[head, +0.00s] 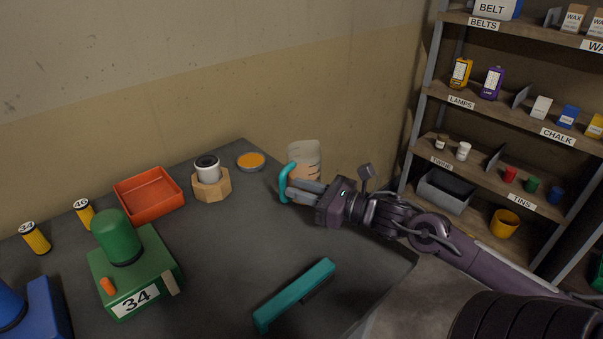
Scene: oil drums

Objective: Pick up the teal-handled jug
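The jug (304,155) is clear with measuring marks and stands upright at the back right of the dark table. Its curved teal handle (283,181) is on its left side. My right gripper (289,190) reaches in from the right, in front of the jug, with its two fingers pointing left and their tips at the handle. The fingers cover the jug's lower part. Whether they are closed on the handle or only beside it cannot be made out. My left gripper is not in view.
A teal brush (293,295) lies at the front edge. Shelves (510,110) stand right. Mid-table is clear.

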